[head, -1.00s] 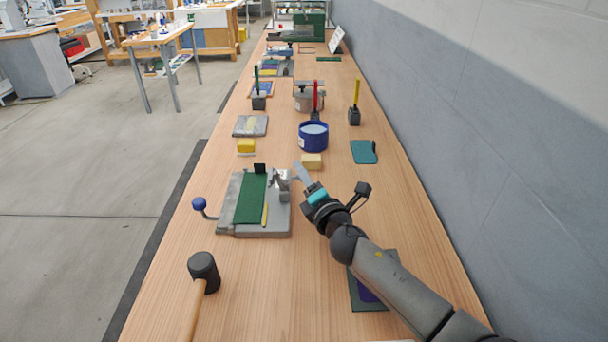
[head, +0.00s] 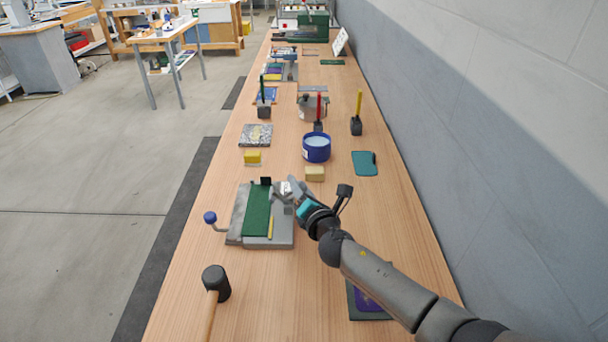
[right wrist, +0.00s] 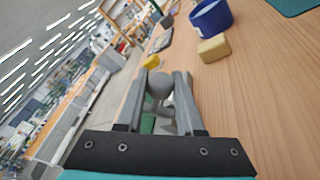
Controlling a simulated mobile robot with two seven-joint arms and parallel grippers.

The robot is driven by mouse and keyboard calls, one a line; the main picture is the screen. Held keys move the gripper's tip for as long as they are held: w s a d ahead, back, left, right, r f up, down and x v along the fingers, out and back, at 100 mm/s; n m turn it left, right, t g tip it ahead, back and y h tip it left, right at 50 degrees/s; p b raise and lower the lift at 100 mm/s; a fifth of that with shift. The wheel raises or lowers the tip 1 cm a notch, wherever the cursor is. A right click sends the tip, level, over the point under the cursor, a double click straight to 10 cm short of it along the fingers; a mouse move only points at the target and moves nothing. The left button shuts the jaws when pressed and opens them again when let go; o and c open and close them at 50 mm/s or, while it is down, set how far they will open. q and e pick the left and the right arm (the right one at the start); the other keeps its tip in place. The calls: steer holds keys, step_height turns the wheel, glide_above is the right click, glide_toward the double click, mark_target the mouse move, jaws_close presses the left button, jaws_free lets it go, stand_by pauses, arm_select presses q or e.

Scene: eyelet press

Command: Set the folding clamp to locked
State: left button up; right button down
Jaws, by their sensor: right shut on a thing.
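The folding clamp is a grey metal fixture (head: 237,222) with a green strip (head: 257,212) and a blue ball knob (head: 210,217) on its left side. It stands on the bench left of my right arm. My right gripper (head: 291,190) reaches the clamp's upper right corner. In the right wrist view, the gripper (right wrist: 161,80) is shut on a grey round knob (right wrist: 160,86), held between its two fingers. Much of the clamp behind the knob is hidden by the fingers. My left gripper is not in view.
A yellow block (head: 315,173) and a blue tub (head: 316,147) stand just behind the clamp. A black-headed mallet (head: 216,283) lies in front left. A teal pad (head: 364,163) lies to the right.

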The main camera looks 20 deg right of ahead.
mark_target(278, 192)
steer(key=a+n+p, duration=0.1)
steer(key=p, duration=0.1)
steer(key=r+n+g+h+p, duration=0.1)
steer(key=p, duration=0.1)
steer(key=w+a+n+p, duration=0.1)
steer(key=n+p, duration=0.1)
steer(key=shift+a+r+g+h+p, duration=0.15)
steer(key=shift+a+g+h+p, duration=0.15)
steer(key=shift+a+h+p, duration=0.1)
steer(key=shift+w+a+f+n+h+p, duration=0.15)
steer(key=shift+a+n+p, duration=0.1)
steer(key=shift+n+p, duration=0.2)
steer(key=shift+a+f+n+h+p, duration=0.15)
steer(key=shift+a+n+p, duration=0.15)
steer(key=shift+n, duration=0.15)
steer(key=shift+w+a+f+n+g+h+p, duration=0.15)
steer(key=shift+a+n+g+h+p, duration=0.35)
steer(key=shift+n, duration=0.3)
steer(key=c, duration=0.5)
jaws_free()
steer(key=shift+f, duration=0.1)
steer(key=shift+c, duration=0.2)
steer(key=shift+a, duration=0.1)
